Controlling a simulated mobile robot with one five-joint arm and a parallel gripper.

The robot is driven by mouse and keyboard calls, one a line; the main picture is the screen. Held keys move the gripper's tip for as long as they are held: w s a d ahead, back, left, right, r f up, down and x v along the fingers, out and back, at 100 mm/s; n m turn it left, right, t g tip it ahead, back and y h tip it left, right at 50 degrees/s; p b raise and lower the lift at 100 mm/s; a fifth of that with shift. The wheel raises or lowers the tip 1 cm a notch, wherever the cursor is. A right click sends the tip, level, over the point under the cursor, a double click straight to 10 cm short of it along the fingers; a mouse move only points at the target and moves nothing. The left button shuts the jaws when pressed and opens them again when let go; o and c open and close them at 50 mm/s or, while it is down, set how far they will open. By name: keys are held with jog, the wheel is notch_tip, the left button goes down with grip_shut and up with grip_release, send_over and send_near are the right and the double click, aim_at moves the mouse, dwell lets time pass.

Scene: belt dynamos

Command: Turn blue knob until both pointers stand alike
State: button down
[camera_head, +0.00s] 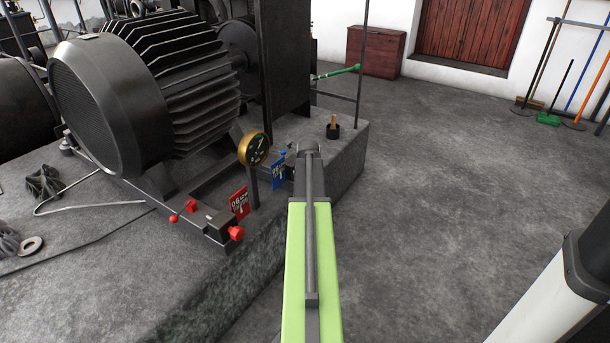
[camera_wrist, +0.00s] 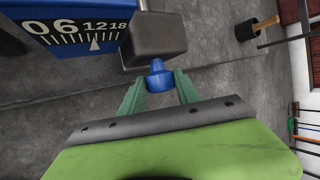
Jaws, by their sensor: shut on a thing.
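In the wrist view the blue knob (camera_wrist: 157,78) sits between the green fingers of my gripper (camera_wrist: 160,84), which is shut on it. The knob projects from a dark block (camera_wrist: 154,40). Beside the block is a blue scale plate (camera_wrist: 72,36) with white numbers 0, 6, 12 and 18; its white pointer (camera_wrist: 95,44) stands near the 12. In the head view the blue plate (camera_head: 278,171) is just left of my arm, and the knob is hidden. A red scale plate (camera_head: 239,203) stands to its left; its pointer reading is too small to tell.
A red knob (camera_head: 236,233) sits on the rail below the red plate. A round brass gauge (camera_head: 254,149) stands close by. A big black dynamo (camera_head: 150,90) fills the left. A black pot with a wooden handle (camera_head: 333,130) stands behind.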

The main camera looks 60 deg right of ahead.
jog(key=h+b, duration=0.1)
jog(key=b, duration=0.1)
jog(key=f+h+b, duration=0.1)
jog(key=h+b, duration=0.1)
jog(key=b, duration=0.1)
jog(key=n+h+b, duration=0.1)
jog(key=b, duration=0.1)
jog(key=shift+s+a+f+t+h, duration=0.15)
jog(key=shift+a+f+t+h, duration=0.15)
jog(key=shift+a+h, duration=0.1)
jog(key=h+b, duration=0.1)
jog(key=b, duration=0.1)
jog(key=shift+r+n+b, duration=0.15)
jog(key=shift+n+b, duration=0.15)
jog(key=shift+b, duration=0.1)
jog(key=shift+h+b, duration=0.35)
jog(key=shift+h, duration=0.05)
jog(key=shift+r, duration=0.15)
jog(key=shift+d, duration=0.1)
jog(key=c, duration=0.9)
grip_release()
jog(key=p+v, duration=0.2)
jog(key=v, duration=0.5)
jog(key=shift+a, duration=0.25)
